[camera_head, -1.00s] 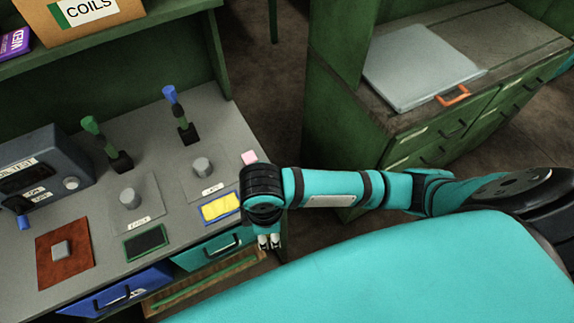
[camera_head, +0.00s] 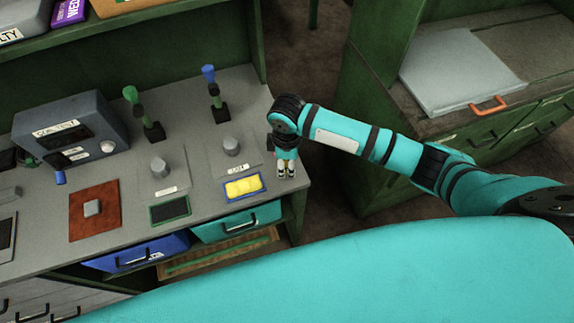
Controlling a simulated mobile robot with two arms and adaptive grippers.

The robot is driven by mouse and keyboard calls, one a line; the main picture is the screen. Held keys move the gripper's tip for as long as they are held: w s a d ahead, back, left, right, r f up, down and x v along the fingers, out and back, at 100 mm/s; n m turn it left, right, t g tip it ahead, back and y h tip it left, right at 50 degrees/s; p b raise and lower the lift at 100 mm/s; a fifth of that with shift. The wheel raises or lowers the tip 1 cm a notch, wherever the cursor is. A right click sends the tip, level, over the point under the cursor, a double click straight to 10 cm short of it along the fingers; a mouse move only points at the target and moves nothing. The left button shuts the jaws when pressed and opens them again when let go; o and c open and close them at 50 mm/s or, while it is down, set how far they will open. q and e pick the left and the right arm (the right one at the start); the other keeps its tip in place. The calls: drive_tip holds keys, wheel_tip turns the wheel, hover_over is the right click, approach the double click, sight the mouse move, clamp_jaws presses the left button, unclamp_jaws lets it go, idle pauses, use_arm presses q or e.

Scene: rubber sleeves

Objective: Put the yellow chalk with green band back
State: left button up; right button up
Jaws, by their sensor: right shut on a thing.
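My right gripper (camera_head: 286,174) points down at the right end of the grey bench (camera_head: 205,130), just right of the blue-edged tray (camera_head: 262,184). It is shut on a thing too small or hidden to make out. Yellow material (camera_head: 242,187) lies in the blue-edged tray; I cannot tell separate pieces or a green band. A green-edged tray (camera_head: 187,206) to its left has a dark inside, with nothing clear in it. No yellow chalk with a green band can be made out. My left gripper is not in view.
Two upright holders with a green top (camera_head: 130,93) and a blue top (camera_head: 208,73) stand behind grey knobs. A COIL TEST box (camera_head: 70,138) and a red-brown mat (camera_head: 95,210) are at left. A green cabinet (camera_head: 400,170) stands right, across a floor gap.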

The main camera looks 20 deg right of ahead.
wheel_tip(320, 180, down, 2)
drive_tip(key=shift+s, duration=0.1)
drive_tip(key=shift+f, duration=0.1)
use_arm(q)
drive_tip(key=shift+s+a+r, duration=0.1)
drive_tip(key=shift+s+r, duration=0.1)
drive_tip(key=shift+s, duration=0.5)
use_arm(e)
drive_tip(key=shift+f, duration=0.1)
drive_tip(key=o, duration=1)
wheel_tip(320, 180, up, 12)
drive_tip(key=shift+r+b, duration=0.15)
drive_tip(key=shift+b, duration=0.35)
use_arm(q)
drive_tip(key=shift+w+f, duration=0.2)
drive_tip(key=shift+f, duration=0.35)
